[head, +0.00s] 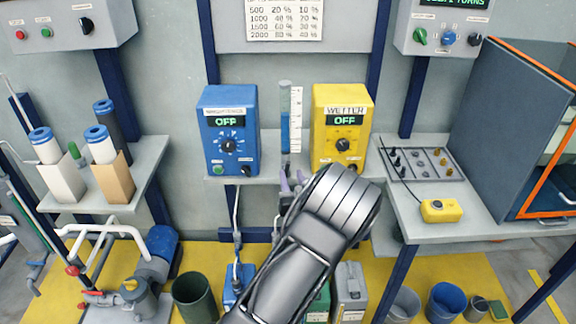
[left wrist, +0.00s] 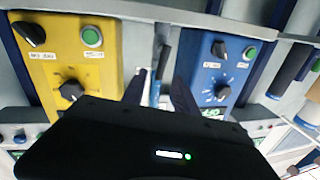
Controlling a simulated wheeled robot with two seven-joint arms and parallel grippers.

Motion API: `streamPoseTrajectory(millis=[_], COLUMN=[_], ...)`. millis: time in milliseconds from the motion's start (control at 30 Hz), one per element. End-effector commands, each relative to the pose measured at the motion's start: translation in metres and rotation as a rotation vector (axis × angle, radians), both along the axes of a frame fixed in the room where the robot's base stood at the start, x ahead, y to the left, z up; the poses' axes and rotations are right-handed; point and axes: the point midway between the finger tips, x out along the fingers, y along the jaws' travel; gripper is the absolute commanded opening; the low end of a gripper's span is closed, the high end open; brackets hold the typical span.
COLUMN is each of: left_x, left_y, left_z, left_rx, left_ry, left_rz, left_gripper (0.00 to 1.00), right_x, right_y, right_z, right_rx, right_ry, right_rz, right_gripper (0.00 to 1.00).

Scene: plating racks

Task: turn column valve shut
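The column (head: 285,130) is a clear upright tube with blue liquid and a white scale. It stands between the blue dosing box (head: 228,125) and the yellow WETTER box (head: 341,130). In the left wrist view the column (left wrist: 159,62) shows small and dark between the boxes. The column's valve is not clearly seen; my gripper and arm cover that spot. My right gripper is not in view.
Both boxes read OFF and stand close on either side of the column. A shelf with bottles (head: 102,143) is at left. A bench with a grey rack (head: 418,163) and a yellow button box (head: 441,210) is at right. Buckets stand on the floor below.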

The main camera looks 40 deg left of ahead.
Motion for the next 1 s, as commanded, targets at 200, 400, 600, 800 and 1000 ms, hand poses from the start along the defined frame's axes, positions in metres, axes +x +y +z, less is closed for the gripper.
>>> streamPoseTrajectory(millis=[200,400,600,800,1000], left_x=[0.023,0.037,0.039,0.039,0.039], left_y=[0.027,0.042,0.044,0.044,0.044], left_z=[0.002,0.000,0.000,0.000,0.000], left_rx=[0.002,0.000,-0.001,-0.001,-0.001], left_ry=[0.000,0.001,0.001,0.001,0.001], left_rz=[0.002,0.001,0.000,0.000,0.000], left_gripper=[0.35,0.35,0.35,0.28,0.11], right_x=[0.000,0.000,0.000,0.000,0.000], right_y=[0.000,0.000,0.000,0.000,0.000], right_z=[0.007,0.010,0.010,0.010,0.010], right_rx=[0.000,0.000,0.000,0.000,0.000], right_ry=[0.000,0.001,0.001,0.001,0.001], right_rz=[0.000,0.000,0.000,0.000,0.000], right_gripper=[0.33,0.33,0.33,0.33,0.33])
